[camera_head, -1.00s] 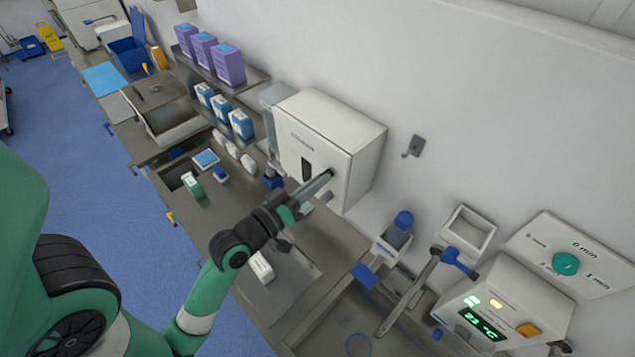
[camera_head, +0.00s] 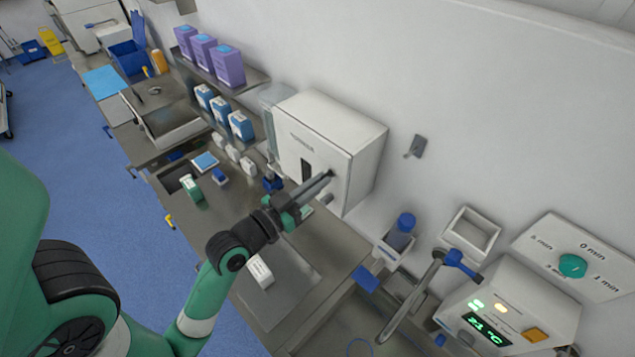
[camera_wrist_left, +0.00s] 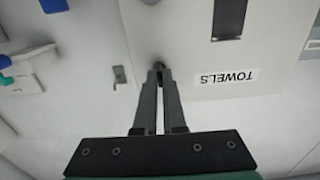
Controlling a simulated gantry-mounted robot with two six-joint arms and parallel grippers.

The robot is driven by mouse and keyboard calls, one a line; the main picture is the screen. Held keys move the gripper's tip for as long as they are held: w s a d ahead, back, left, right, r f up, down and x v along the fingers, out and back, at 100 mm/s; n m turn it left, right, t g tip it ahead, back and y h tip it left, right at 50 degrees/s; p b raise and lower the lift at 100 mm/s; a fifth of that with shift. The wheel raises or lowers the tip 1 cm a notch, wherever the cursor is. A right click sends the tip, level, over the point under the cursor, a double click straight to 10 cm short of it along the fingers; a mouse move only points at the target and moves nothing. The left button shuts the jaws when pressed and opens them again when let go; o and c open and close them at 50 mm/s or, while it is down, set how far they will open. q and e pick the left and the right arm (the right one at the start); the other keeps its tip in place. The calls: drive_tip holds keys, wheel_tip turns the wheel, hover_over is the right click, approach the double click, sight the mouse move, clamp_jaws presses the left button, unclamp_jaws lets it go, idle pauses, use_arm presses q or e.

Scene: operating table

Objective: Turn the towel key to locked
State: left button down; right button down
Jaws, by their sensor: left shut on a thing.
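The white towel dispenser (camera_head: 335,128) hangs on the wall, with a dark slot in its front. In the left wrist view the dispenser (camera_wrist_left: 205,60) shows its "TOWELS" label upside down. My right gripper is not in view.
A grey wall fitting (camera_head: 415,147) is right of the dispenser. A white box (camera_head: 260,271) lies on the counter under my left arm. Shelves with boxes are at left.

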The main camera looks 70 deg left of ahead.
use_arm(q)
drive_tip(key=c, duration=1)
unclamp_jaws()
drive_tip(key=p+v, duration=0.3)
drive_tip(key=v, duration=0.8)
drive_tip(key=shift+s, duration=0.3)
drive_tip(key=shift+d, duration=0.15)
